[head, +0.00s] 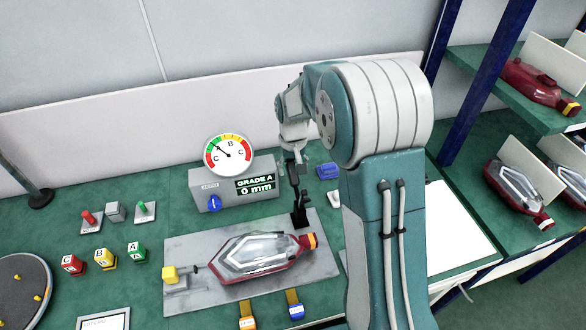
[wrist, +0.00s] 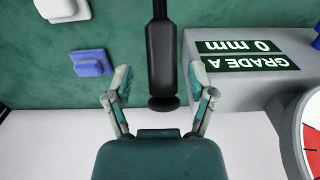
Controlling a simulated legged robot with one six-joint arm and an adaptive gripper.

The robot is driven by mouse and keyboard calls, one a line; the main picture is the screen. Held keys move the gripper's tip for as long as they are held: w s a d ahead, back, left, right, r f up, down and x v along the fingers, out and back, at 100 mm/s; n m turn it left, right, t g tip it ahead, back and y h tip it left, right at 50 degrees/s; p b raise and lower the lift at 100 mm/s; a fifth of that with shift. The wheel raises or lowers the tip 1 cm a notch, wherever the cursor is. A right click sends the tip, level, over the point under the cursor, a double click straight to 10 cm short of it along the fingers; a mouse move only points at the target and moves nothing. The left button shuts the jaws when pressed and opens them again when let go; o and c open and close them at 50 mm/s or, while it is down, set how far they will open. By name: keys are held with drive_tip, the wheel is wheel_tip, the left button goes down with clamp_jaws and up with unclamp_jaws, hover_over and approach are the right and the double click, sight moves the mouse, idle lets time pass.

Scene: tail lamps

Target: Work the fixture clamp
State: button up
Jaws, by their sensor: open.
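The fixture is a grey plate (head: 190,247) on the green bench. A tail lamp (head: 262,256) with a red rim and clear lens lies on it. The clamp's black lever (head: 299,208) stands upright at the plate's back right, near the lamp's orange end. In the wrist view the lever's handle (wrist: 162,62) comes down between the fingers of my gripper (wrist: 160,80). My gripper, above the clamp in the head view (head: 293,160), is open, with a gap on both sides of the handle. I cannot tell whether the clamp's foot touches the lamp.
A grey gauge box (head: 225,190) with a round dial (head: 228,155) stands close behind the clamp; its display reads "GRADE A 0 mm". Lettered blocks (head: 105,258) stand further left. A rack (head: 470,100) with lamps is right.

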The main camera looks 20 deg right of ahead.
drive_tip(key=shift+a+f, duration=0.25)
drive_tip(key=shift+f, duration=0.15)
drive_tip(key=shift+d, duration=0.15)
clamp_jaws()
